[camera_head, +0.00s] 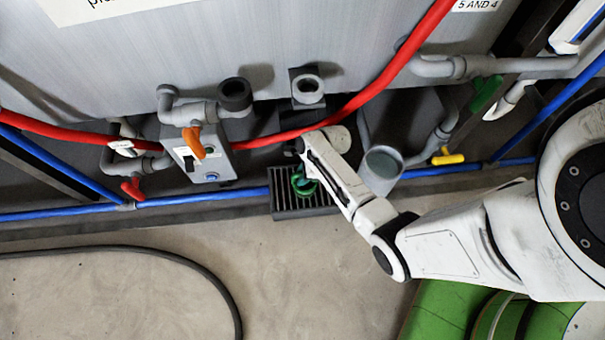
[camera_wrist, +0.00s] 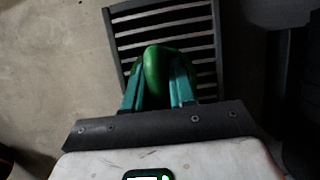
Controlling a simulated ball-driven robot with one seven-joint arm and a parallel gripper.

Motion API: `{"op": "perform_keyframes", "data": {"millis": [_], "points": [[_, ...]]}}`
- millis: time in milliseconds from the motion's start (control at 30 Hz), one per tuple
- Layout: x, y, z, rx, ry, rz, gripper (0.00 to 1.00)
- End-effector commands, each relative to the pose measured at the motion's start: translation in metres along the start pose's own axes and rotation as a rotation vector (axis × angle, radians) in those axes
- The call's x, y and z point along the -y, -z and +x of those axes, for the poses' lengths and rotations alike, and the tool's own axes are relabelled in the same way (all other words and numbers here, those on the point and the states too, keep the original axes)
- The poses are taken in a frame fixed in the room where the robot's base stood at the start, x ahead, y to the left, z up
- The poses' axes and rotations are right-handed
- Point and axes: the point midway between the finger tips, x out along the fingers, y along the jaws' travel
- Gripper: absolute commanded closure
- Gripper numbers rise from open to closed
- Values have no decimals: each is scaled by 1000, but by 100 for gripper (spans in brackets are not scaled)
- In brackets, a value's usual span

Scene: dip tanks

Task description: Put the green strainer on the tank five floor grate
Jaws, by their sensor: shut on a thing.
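The green strainer (camera_head: 305,184) is in my gripper, over the dark slatted floor grate (camera_head: 290,213). In the wrist view the strainer (camera_wrist: 156,73) sits between the two teal fingers of my gripper (camera_wrist: 158,88), which are shut on it. The grate (camera_wrist: 195,17) spreads behind and beyond it in that view. In the head view my arm comes in from the right and partly covers the grate. I cannot tell whether the strainer touches the grate or hangs just above it.
A grey tank wall (camera_head: 300,45) with pipes stands behind. A red hose (camera_head: 375,90) and a blue pipe (camera_head: 210,196) run close by. A grey box with an orange handle (camera_head: 193,143) is left of the grate. Bare floor (camera_head: 300,265) lies in front.

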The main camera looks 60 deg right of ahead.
Motion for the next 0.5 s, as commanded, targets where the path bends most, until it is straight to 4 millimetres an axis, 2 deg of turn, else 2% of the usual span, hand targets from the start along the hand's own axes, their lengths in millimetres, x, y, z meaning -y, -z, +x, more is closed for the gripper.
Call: {"op": "perform_keyframes", "data": {"millis": [233, 267, 500], "points": [[0, 1, 3, 0, -1, 0, 100], [0, 1, 3, 0, -1, 0, 73], [0, 1, 2, 0, -1, 0, 50]]}}
